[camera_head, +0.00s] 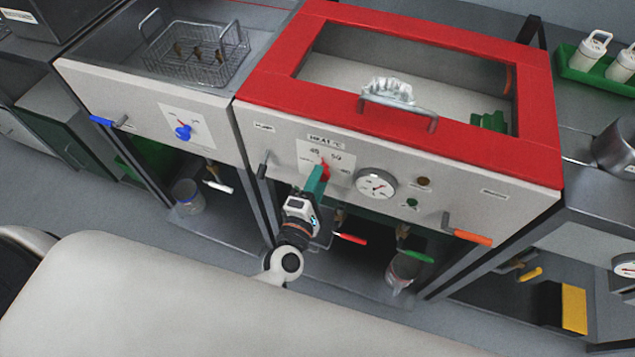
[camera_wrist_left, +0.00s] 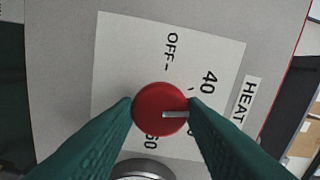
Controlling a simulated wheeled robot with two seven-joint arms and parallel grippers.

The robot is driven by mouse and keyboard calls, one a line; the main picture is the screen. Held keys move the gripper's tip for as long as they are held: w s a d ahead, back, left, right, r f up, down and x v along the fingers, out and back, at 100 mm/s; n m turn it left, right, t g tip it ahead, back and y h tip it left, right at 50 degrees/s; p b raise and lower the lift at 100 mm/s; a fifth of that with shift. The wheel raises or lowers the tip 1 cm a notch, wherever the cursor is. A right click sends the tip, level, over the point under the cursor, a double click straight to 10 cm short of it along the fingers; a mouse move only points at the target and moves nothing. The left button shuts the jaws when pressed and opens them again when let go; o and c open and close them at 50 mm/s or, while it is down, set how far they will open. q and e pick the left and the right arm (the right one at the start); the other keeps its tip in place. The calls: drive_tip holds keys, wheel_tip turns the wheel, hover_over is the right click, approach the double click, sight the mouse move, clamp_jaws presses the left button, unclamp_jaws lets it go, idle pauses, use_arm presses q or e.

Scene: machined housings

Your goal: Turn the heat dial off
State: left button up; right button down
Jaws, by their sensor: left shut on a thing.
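The heat dial (camera_head: 325,169) is a red round knob on a white label on the front panel of the red-topped unit. In the left wrist view the dial (camera_wrist_left: 155,102) carries a white pointer line aimed to the right, below the 40 mark and away from OFF, which is near the top. My left gripper (camera_head: 320,176) reaches the dial from below in the head view. Its green fingers (camera_wrist_left: 160,109) are on opposite sides of the knob and shut on it. Part of the label's scale is hidden behind the fingers.
A round gauge (camera_head: 376,186) sits right of the dial. An orange-handled lever (camera_head: 470,237) is further right. A blue dial (camera_head: 183,132) is on the left unit, below a wire basket (camera_head: 205,60). Red and green valve handles show beneath the panel.

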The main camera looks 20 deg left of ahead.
use_arm(q)
drive_tip(key=shift+f+n+b, duration=0.1)
drive_tip(key=shift+n+b, duration=2.55)
drive_tip(key=shift+n, duration=5.15)
drive_tip(key=o, duration=1)
